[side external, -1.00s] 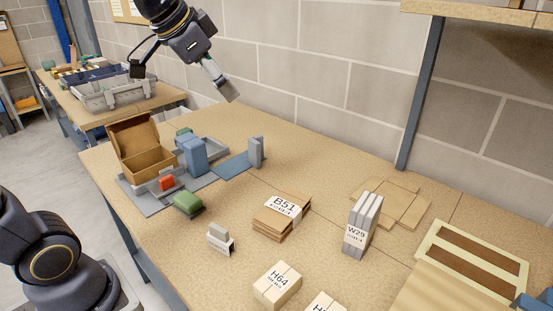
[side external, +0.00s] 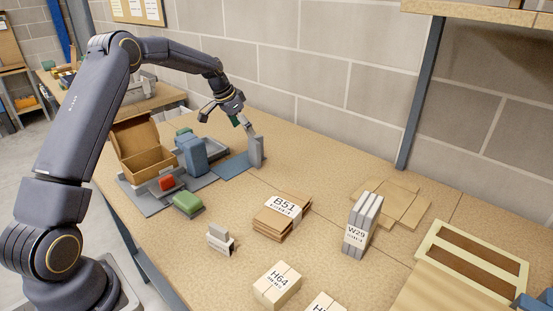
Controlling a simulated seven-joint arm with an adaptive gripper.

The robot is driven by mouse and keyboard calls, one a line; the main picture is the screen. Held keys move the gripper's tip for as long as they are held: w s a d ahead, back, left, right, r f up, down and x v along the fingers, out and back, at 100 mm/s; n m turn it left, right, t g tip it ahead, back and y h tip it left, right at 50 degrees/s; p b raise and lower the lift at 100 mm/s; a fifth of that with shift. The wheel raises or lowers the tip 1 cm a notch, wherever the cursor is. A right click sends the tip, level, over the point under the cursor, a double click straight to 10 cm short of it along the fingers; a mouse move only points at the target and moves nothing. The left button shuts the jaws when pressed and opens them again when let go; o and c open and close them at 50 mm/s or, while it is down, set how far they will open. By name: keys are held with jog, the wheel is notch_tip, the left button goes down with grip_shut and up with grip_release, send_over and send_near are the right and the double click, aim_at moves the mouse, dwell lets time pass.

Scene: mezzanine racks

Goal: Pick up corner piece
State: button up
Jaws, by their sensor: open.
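An upright grey piece (side external: 257,152), which looks like the corner piece, stands on the bench at the right edge of a flat blue mat (side external: 233,166). Its exact shape is too small to be sure of. My gripper (side external: 245,127) is open, tilted down, just above and slightly left of the grey piece's top. One finger shows close to the top of the piece; I cannot tell whether they touch.
Left of the grey piece are a blue block (side external: 192,156), an open cardboard box (side external: 150,161), a red piece (side external: 167,183) and a green block (side external: 188,204). The B51 cardboard stack (side external: 277,219) lies nearer the front. Bare bench lies right of the piece.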

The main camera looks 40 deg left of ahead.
aim_at(256, 149)
jog(key=x, duration=1)
jog(key=shift+w+d+f, duration=0.2)
jog(key=shift+d, duration=0.1)
jog(key=c, duration=0.8)
